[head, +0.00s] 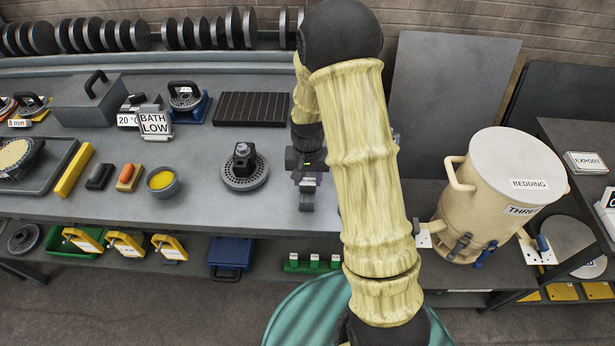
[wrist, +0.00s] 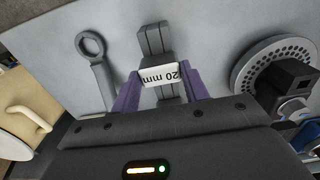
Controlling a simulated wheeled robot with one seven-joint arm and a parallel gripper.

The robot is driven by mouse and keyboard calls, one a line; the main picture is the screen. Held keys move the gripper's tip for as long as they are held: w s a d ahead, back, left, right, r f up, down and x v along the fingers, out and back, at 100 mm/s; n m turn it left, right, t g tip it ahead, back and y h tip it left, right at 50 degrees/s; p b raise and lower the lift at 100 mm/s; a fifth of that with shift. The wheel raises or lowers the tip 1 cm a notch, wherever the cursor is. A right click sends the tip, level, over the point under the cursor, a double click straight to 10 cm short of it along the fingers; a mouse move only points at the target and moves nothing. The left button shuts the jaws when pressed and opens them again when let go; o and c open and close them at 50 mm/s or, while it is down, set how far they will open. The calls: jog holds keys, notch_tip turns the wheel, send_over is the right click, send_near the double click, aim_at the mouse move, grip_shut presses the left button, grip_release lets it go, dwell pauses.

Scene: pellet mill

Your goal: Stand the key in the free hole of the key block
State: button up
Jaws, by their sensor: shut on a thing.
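The key, a dark grey piece with a white "20 mm" tag (wrist: 160,75), is between the purple fingers of my gripper (wrist: 162,85) in the wrist view. My gripper (head: 306,178) is shut on it, low over the bench; whether the key touches the bench I cannot tell. In the head view the key's grey end (head: 307,200) shows below the fingers. A green block (head: 312,268) with white-tagged pieces, which looks like the key block, is on the lower shelf under the bench front. Its free hole cannot be made out.
A round perforated die (head: 245,172) stands on the bench left of my gripper; it also shows in the wrist view (wrist: 272,68). A ring spanner (wrist: 96,65) lies beside the key. The bench edge overhangs the lower shelf. A bedding drum (head: 490,190) stands at right.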

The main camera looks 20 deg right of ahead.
dwell(0.3)
jog(key=o, duration=1.9)
jog(key=shift+o, duration=0.2)
jog(key=shift+r+p, duration=2.6)
jog(key=shift+r, duration=0.9)
jog(key=shift+s+b, duration=0.25)
jog(key=shift+b, duration=0.35)
jog(key=s+n+t+b, duration=0.2)
jog(key=s+n+b, duration=0.1)
jog(key=s+b, duration=0.7)
jog(key=s, duration=0.3)
jog(key=shift+s+r+n+t+b, duration=0.25)
jog(key=shift+s+n+t+b, duration=0.05)
jog(key=shift+s, duration=0.1)
